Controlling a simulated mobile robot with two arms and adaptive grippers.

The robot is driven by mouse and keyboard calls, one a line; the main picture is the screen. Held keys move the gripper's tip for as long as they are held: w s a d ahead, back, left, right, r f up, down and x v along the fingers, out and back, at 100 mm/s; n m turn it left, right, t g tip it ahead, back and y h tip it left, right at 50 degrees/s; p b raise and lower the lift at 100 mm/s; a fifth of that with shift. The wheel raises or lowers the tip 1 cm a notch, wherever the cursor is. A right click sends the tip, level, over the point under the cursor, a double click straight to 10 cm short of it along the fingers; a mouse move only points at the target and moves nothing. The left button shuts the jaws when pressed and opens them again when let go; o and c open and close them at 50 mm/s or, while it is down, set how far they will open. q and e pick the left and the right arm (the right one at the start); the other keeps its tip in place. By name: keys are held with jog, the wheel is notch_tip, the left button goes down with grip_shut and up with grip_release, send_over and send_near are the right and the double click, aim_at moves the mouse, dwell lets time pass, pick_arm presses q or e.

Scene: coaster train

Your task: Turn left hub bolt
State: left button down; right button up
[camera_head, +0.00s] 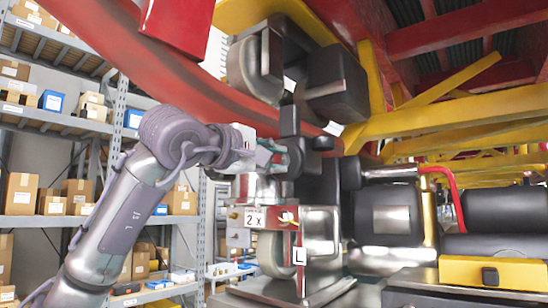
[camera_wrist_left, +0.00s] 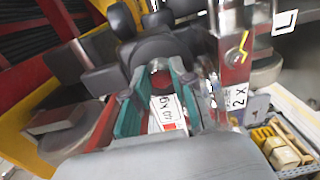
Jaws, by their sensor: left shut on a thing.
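My left gripper (camera_head: 273,155) reaches in from the left to the dark wheel hub assembly (camera_head: 290,122). Its teal fingers show in the left wrist view (camera_wrist_left: 158,102), closed around a dark round part with a reddish face (camera_wrist_left: 160,80), which I take as the left hub bolt. The fingers hide most of the bolt, and its turn angle cannot be read. A white label (camera_wrist_left: 168,113) shows between the fingers. Below the gripper in the head view is a bracket with a "2 X" label (camera_head: 254,218) and an "L" plate (camera_head: 299,256). My right gripper is not in view.
Wheels (camera_head: 246,66) and black blocks crowd close around the gripper. A red rail (camera_head: 190,82) passes above my arm. Yellow beams (camera_head: 465,115) fill the right. Shelves with boxes (camera_head: 75,190) stand behind. A bin of yellowish parts (camera_wrist_left: 285,145) is at lower right.

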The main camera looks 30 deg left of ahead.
pick_arm(q)
jog(key=shift+f, duration=0.1)
jog(key=c, duration=1)
grip_release()
jog(key=shift+o, duration=0.2)
jog(key=shift+s, duration=0.15)
jog(key=s, duration=1.1)
jog(key=shift+s+a, duration=0.4)
jog(key=shift+a, duration=0.05)
